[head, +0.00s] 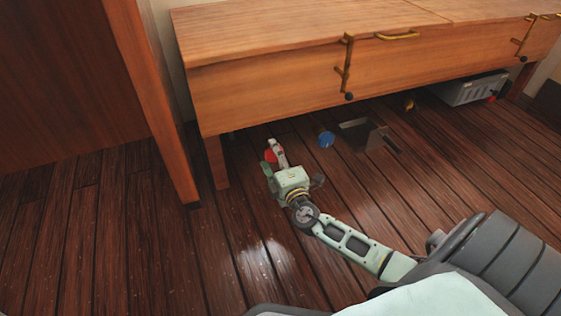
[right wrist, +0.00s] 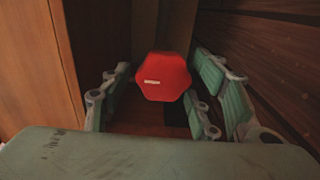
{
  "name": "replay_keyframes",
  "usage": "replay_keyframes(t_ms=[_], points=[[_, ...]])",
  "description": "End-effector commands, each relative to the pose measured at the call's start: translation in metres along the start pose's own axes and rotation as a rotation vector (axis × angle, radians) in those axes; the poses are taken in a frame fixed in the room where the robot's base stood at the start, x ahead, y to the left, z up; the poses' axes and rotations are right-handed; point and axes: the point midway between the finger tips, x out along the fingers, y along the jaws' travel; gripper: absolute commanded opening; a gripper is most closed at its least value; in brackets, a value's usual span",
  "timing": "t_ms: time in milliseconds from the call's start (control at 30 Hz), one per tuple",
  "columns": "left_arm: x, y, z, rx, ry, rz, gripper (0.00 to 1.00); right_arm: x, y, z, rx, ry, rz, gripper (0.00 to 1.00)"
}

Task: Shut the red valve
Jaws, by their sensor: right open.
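The red valve (right wrist: 163,76) has a hexagonal handle with a small pale mark on its face. In the right wrist view it sits between the spread fingers of my right gripper. In the head view only a bit of red (head: 270,155) shows beside the gripper's fingers, low under the front of the wooden desk. My right gripper (head: 284,163) is open, with its fingers on both sides of the handle; I cannot tell whether they touch it. My left gripper is not in view.
A blue round knob (head: 326,139) and a dark box-like object (head: 363,134) are to the right on the floor. A grey metal case (head: 470,90) is farther right under the desk (head: 270,85). A wooden panel edge (head: 150,95) stands left. The plank floor in front is clear.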

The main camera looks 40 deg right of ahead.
Motion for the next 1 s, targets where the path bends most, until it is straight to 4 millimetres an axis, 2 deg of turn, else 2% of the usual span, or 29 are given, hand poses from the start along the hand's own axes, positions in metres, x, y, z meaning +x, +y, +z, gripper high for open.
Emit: replay_keyframes(t_ms=[300, 500, 700, 1000], points=[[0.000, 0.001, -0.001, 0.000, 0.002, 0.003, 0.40, -0.065, -0.001, -0.001, 0.001, 0.003, -0.004, 0.56], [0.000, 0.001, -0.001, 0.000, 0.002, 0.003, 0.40, -0.097, -0.001, -0.001, 0.000, 0.003, -0.003, 0.56], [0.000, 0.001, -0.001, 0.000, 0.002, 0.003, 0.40, -0.109, 0.000, -0.002, 0.001, 0.003, -0.001, 0.56], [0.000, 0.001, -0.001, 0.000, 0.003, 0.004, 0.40, -0.110, 0.000, -0.002, 0.001, 0.003, -0.001, 0.56]])
